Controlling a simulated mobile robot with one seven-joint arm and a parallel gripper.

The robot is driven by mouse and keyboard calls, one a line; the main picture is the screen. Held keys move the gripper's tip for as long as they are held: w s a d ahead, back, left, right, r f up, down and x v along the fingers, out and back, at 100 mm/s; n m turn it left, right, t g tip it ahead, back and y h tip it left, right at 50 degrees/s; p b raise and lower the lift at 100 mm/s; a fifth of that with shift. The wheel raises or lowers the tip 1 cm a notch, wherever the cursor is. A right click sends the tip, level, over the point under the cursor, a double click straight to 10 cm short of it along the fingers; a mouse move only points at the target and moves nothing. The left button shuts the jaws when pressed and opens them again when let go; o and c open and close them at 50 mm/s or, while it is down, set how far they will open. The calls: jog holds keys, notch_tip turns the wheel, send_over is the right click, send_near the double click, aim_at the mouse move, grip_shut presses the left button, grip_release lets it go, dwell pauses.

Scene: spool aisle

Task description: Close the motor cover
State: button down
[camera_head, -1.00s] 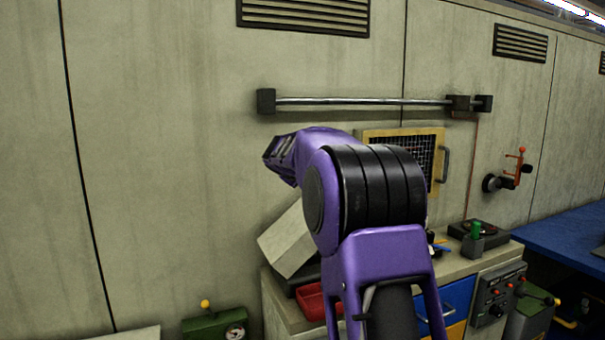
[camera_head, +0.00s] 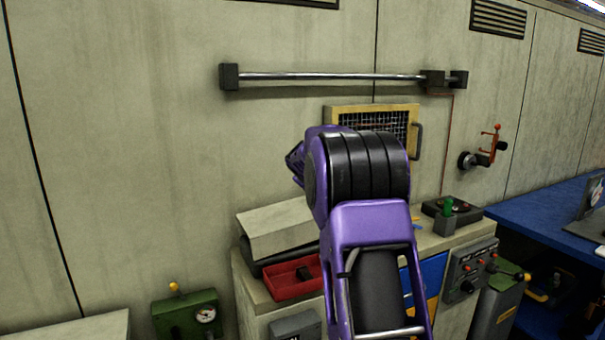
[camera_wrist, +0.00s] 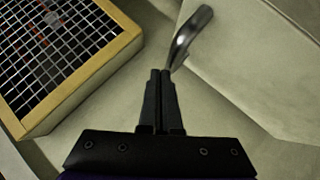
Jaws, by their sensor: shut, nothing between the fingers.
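A pale beige box-like lid, apparently the motor cover (camera_head: 277,229), lies slightly tilted over a black base (camera_head: 285,259) at the left end of the workbench. Its right end is hidden behind my arm. In the wrist view, a pale slab that looks like this cover (camera_wrist: 255,65) fills the right side, with a curved metal handle (camera_wrist: 190,36) by its edge. My gripper (camera_wrist: 162,73) is shut and empty, its tips at the handle's lower end. I cannot tell whether they touch it. My arm hides the gripper in the head view.
A yellow-framed mesh guard (camera_head: 411,110) with a dark handle is on the wall, and beside my gripper in the wrist view (camera_wrist: 85,92). A red tray (camera_head: 285,282) sits before the cover. A metal rail (camera_head: 335,76) runs above. A green gauge box (camera_head: 186,316) stands left.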

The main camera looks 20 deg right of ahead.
jog(key=shift+d+f, duration=0.5)
jog(key=shift+f, duration=0.2)
jog(key=shift+d+f, duration=0.5)
jog(key=shift+f, duration=0.2)
jog(key=r+p, duration=0.1)
jog(key=r, duration=0.1)
jog(key=a+r+p, duration=0.1)
jog(key=r, duration=0.1)
jog(key=s+a+r, duration=0.1)
jog(key=s+r, duration=0.6)
jog(key=shift+s, duration=0.2)
